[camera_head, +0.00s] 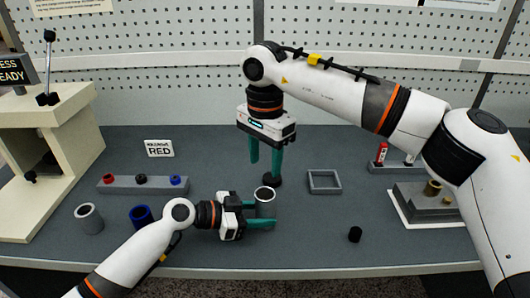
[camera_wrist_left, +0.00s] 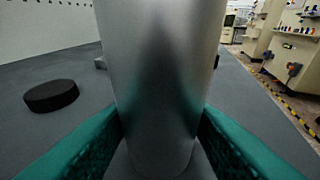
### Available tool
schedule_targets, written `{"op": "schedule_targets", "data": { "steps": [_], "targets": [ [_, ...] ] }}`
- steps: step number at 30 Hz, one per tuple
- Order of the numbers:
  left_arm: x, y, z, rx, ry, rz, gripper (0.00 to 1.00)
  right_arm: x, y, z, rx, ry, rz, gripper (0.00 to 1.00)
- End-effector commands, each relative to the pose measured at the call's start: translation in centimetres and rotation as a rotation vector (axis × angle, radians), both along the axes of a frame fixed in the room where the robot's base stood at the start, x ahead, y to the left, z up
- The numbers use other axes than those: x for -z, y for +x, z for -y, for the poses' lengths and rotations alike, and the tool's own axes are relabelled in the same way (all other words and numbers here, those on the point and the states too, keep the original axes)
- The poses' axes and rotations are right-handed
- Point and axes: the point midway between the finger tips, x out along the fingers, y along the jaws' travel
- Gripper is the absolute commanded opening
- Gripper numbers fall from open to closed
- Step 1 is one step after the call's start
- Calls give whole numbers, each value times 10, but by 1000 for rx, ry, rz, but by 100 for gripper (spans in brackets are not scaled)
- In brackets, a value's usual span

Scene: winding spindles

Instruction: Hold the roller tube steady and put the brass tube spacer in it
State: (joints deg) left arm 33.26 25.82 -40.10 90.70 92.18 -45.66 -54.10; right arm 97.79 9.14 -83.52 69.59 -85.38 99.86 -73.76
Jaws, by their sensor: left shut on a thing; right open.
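The grey metal roller tube (camera_head: 265,208) stands upright on the table in the middle of the head view, its open top facing up. My left gripper (camera_head: 266,222) is shut around it, and the tube fills the middle of the left wrist view (camera_wrist_left: 160,80) between the teal fingers. My right gripper (camera_head: 265,172) points down just behind the tube's top; it is open and empty. A brass tube spacer (camera_head: 433,187) stands on a grey block at the right, below my right arm. Another small brass-coloured piece (camera_head: 447,200) shows beside it. The tube's inside is too small to make out.
A black disc (camera_wrist_left: 51,95) lies on the table behind the tube. A square grey frame (camera_head: 324,190) and a black cylinder (camera_head: 354,234) are to the right. Grey (camera_head: 88,217) and blue (camera_head: 141,216) tubes and a block with coloured plugs (camera_head: 143,190) are left. The front right is mostly clear.

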Motion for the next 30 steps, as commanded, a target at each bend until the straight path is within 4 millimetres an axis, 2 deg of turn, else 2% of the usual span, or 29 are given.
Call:
{"op": "schedule_targets", "data": {
  "steps": [1, 5, 13, 17, 30],
  "targets": [
    [0, -1, 0, 2, 0, -1, 45, 0, 0, 0, 0, 0, 0, 49],
    [0, 0, 0, 1, 0, -1, 67, 0, 0, 0, 0, 0, 0, 49],
    [0, 0, 0, 0, 0, 0, 67, 0, 0, 0, 0, 0, 0, 49],
    [-2, -2, -8, -1, 0, 0, 67, 1, 0, 0, 0, 0, 0, 49],
    [-27, -26, -86, -2, 3, 0, 67, 1, 0, 0, 0, 0, 0, 49]
  ]
}}
